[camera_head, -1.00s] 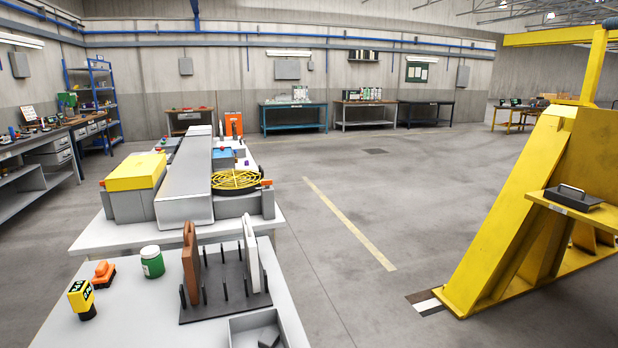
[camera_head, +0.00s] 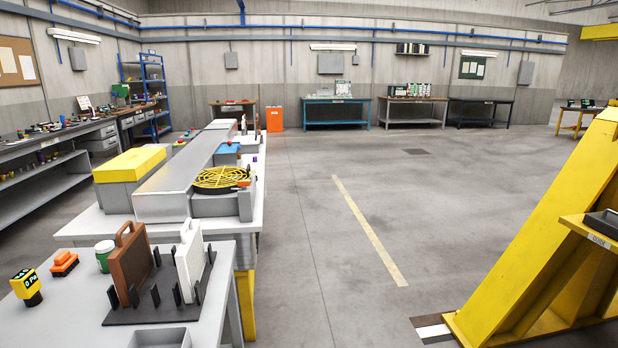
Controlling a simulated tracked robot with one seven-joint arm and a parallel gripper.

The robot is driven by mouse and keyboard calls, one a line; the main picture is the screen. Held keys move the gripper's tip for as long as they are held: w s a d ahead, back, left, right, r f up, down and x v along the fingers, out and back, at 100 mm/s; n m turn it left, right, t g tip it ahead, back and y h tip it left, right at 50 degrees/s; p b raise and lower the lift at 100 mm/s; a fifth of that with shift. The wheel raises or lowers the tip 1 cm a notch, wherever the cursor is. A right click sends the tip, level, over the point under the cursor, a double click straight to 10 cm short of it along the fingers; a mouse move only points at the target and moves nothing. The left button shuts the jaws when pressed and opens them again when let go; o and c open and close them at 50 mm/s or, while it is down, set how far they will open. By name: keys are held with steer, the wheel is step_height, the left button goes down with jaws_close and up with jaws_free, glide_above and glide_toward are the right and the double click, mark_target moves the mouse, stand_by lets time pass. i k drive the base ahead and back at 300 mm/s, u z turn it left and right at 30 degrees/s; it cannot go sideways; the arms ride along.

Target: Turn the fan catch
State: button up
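A round yellow fan guard (camera_head: 221,178) lies on a grey housing (camera_head: 218,205) on the long white bench. A small orange-red piece (camera_head: 243,183) sits at the right edge of the fan; it may be the fan catch, but it is too small to tell its position. My gripper is not in view, so whether it is open or shut does not show.
A near table (camera_head: 205,300) carries a rack (camera_head: 160,313) with brown and white panels, a green jar (camera_head: 104,256), an orange block (camera_head: 64,264) and a yellow-black device (camera_head: 26,287). A yellow frame (camera_head: 540,240) stands at right. The floor (camera_head: 330,200) between is clear.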

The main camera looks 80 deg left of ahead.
mark_target(242, 184)
steer(key=z, duration=0.05)
steer(key=i, duration=0.35)
steer(key=u, duration=2.65)
steer(key=i, duration=3)
steer(key=u, duration=0.95)
